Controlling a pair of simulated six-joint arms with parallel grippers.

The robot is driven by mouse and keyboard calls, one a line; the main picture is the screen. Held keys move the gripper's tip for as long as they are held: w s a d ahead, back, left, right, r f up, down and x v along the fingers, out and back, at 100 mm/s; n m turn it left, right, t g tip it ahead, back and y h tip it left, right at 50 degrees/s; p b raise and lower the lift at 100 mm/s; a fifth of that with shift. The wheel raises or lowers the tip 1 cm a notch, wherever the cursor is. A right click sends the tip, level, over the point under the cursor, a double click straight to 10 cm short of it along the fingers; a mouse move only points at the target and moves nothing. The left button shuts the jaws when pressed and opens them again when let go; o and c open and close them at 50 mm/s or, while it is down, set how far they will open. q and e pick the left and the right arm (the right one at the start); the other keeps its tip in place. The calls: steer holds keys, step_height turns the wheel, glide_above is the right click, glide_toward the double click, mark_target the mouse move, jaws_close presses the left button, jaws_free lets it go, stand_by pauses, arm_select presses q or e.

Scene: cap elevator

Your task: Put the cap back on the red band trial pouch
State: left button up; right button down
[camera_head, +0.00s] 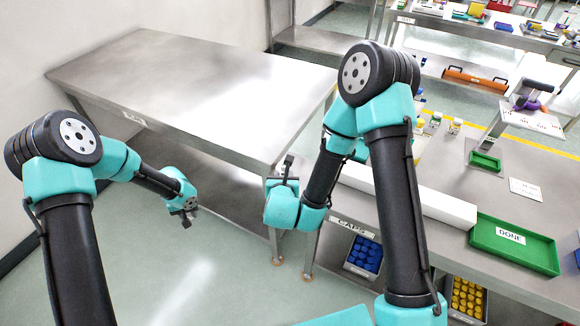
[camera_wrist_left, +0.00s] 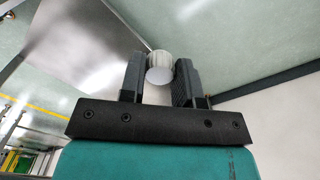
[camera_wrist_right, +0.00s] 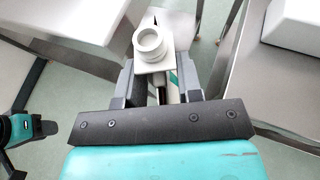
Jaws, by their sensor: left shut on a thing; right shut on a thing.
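My left gripper (camera_wrist_left: 160,74) is shut on a small white cap, whose ribbed side and round end (camera_wrist_left: 160,64) show between the fingertips. In the head view, this gripper (camera_head: 184,214) is low at the left, in front of the steel table. My right gripper (camera_wrist_right: 157,72) is shut on a pale item, which looks like the pouch. A round, open white spout (camera_wrist_right: 150,43) stands on it, with no cap on it. The red band cannot be seen, and most of the pouch is hidden. In the head view the held items are too small or hidden to make out.
A bare steel table (camera_head: 180,80) stands at the back left. The right bench (camera_head: 440,170) carries a green DONE tray (camera_head: 512,246), a long white box (camera_head: 440,204), small bottles and a press-like stand (camera_head: 528,110). Bins of blue caps (camera_head: 364,255) and yellow caps (camera_head: 466,296) sit below.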

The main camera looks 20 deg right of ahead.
steer(key=shift+s+a+f, duration=0.4)
steer(key=shift+a+f, duration=0.15)
steer(key=shift+f, duration=0.1)
steer(key=shift+s+a+f, duration=0.4)
steer(key=shift+a+f, duration=0.15)
steer(key=shift+f, duration=0.05)
steer(key=shift+r, duration=0.15)
